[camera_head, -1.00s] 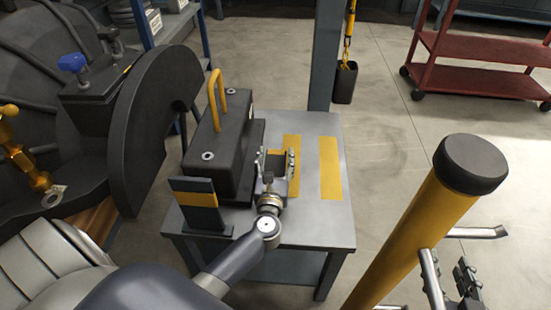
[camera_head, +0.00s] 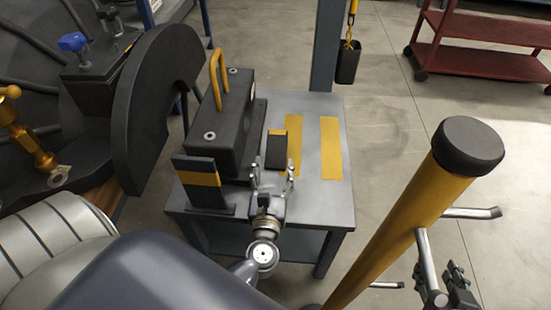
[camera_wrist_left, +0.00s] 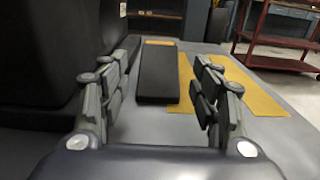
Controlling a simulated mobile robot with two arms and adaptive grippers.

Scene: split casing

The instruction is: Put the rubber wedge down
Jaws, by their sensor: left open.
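The rubber wedge (camera_head: 276,152) is a dark block with a yellow band at its far end. It rests on the grey table (camera_head: 325,205), over the edge of the left yellow stripe. It also shows in the left wrist view (camera_wrist_left: 158,75), with clear gaps to the fingers on both sides. My left gripper (camera_head: 272,176) is open and empty at the near end of the wedge; its fingers (camera_wrist_left: 160,85) are spread wide. A dark jointed part (camera_head: 452,288) at the lower right may be my right gripper; its opening cannot be made out.
A black casing block (camera_head: 222,135) with a yellow handle stands left of the wedge. A dark upright plate (camera_head: 198,190) with a yellow band stands at the table's front left. A yellow post (camera_head: 400,225) rises at right. The table's right side is clear.

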